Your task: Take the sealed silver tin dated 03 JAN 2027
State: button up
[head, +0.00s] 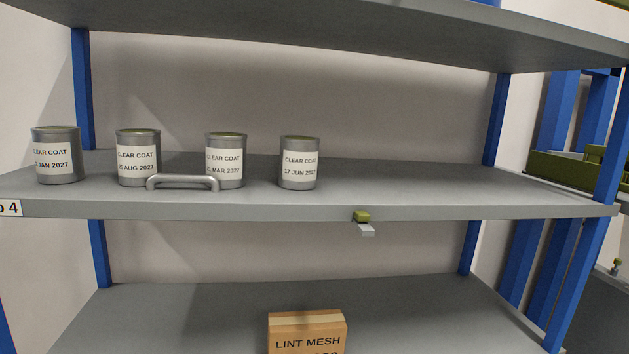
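Four grey-silver tins stand upright in a row on the middle shelf, each with a white CLEAR COAT label. The far-left tin (56,156) reads JAN 2027; its day digits are turned out of sight or too small to read. To its right are the AUG 2027 tin (138,158), the MAR 2027 tin (225,161) and the 17 JUN 2027 tin (298,163). Their tops look olive and are seen edge-on, so I cannot tell whether they are sealed. I cannot make out my gripper in this view.
A silver bar handle (183,179) is in front of the AUG and MAR tins. A small olive-and-white piece (362,217) is at the shelf's front edge (450,213). A LINT MESH box (307,333) stands below. The shelf's right half is clear; blue posts (491,120) flank it.

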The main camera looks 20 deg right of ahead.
aim_at(58, 152)
jog(key=k+l+u, duration=0.2)
jog(key=j+z, duration=0.25)
jog(key=j, duration=0.8)
jog(key=j+z, duration=0.25)
jog(key=j, duration=0.75)
jog(key=i+l+u, duration=0.3)
jog(key=i+l, duration=0.25)
jog(key=i, duration=0.25)
jog(key=i+l+u, duration=0.3)
jog(key=i+l, duration=0.45)
